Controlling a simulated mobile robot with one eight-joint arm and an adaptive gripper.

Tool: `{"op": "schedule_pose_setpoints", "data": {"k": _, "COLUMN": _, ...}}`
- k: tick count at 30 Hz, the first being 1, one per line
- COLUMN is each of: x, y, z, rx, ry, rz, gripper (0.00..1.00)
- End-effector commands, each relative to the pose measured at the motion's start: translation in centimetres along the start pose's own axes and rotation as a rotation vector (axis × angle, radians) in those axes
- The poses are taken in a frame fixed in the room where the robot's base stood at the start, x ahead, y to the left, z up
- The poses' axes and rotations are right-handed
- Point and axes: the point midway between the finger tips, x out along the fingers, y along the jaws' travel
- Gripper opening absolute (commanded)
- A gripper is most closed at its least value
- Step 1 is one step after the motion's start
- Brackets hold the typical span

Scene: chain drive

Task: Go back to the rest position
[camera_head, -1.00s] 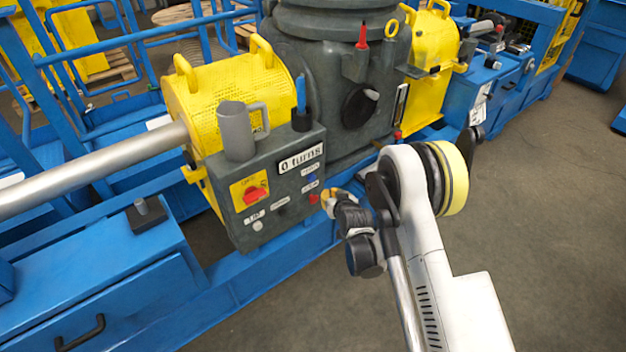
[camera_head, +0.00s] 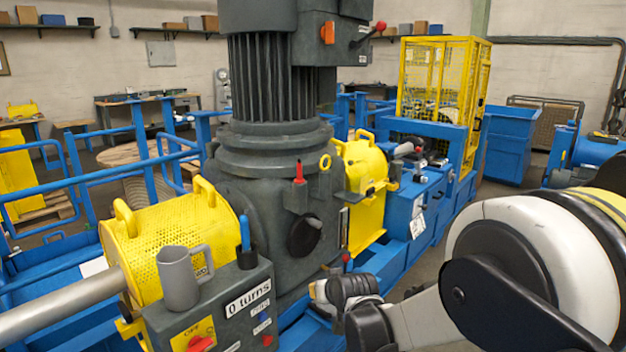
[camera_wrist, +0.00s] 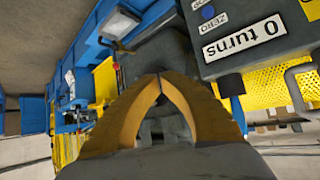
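My gripper (camera_head: 316,291) shows in the head view in front of the machine, to the right of the grey control box (camera_head: 225,318), partly hidden by my wrist. In the wrist view its two yellow-orange fingers (camera_wrist: 160,76) meet at the tips, with nothing seen held between them. The control box fills the upper right of the wrist view (camera_wrist: 225,58), its "0 turns" label upside down. The gripper looks apart from the box. My white arm covers the lower right of the head view.
A grey mug (camera_head: 180,280) stands on the control box, by a blue-handled tool (camera_head: 245,235). The big grey motor housing (camera_head: 270,190), yellow guards (camera_head: 170,240) and blue frame (camera_head: 425,200) stand close by. Some bare floor shows at the right.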

Motion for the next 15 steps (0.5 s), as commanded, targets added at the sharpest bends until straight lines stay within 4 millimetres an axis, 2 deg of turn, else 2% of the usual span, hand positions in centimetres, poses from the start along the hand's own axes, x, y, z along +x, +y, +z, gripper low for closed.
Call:
{"op": "schedule_pose_setpoints", "data": {"k": 1, "x": -2.9, "y": 1.0, "z": -0.4, "rx": 0.011, "ry": -0.016, "rz": 0.015, "gripper": 0.0}}
{"op": "schedule_pose_setpoints", "data": {"k": 5, "x": -9.4, "y": 3.0, "z": -0.5, "rx": 0.036, "ry": -0.061, "rz": 0.049, "gripper": 0.0}}
{"op": "schedule_pose_setpoints", "data": {"k": 8, "x": -14.4, "y": 4.3, "z": 0.4, "rx": 0.056, "ry": -0.096, "rz": 0.075, "gripper": 0.0}}
{"op": "schedule_pose_setpoints", "data": {"k": 11, "x": -19.2, "y": 5.3, "z": 2.0, "rx": 0.077, "ry": -0.13, "rz": 0.1, "gripper": 0.0}}
{"op": "schedule_pose_setpoints", "data": {"k": 15, "x": -25.3, "y": 6.3, "z": 5.4, "rx": 0.109, "ry": -0.178, "rz": 0.137, "gripper": 0.0}}
